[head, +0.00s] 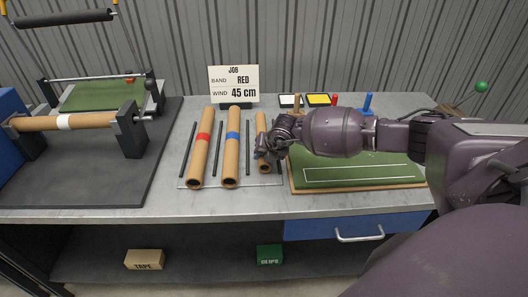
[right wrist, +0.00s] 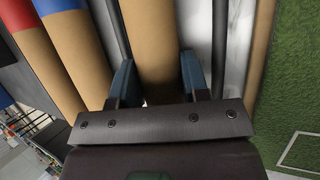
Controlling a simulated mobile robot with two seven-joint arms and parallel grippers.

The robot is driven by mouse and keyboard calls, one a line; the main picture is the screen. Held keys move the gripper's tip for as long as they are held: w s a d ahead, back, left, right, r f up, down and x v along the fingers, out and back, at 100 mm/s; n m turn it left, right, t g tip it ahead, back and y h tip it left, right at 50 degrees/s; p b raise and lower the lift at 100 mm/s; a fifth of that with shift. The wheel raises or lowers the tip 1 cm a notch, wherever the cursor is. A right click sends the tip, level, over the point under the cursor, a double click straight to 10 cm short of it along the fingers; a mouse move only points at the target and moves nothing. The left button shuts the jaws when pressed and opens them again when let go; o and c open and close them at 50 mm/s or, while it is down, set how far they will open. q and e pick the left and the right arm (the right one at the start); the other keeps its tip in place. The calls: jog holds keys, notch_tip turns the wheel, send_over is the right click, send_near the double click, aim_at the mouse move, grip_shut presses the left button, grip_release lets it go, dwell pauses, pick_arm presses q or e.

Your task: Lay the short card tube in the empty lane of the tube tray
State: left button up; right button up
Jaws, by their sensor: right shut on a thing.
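The tube tray (head: 255,182) is a flat pale plate with dark divider rods, lying on the bench. A red-banded tube (head: 199,150) and a blue-banded tube (head: 232,150) lie in its left and middle lanes. My right gripper (head: 266,152) is shut on the plain brown short card tube (head: 262,122), over the right lane. In the right wrist view this tube (right wrist: 152,40) runs lengthwise between the two jaws, with a dark rod on each side. My left gripper is out of view.
A green turf board (head: 350,172) with a wooden rim lies close right of the tray, under my right arm. A winding stand with a white-banded tube (head: 75,121) is at left.

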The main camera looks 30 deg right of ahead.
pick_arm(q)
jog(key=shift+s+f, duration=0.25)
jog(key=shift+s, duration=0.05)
pick_arm(e)
jog(key=shift+s+f, duration=0.15)
jog(key=shift+f, duration=0.15)
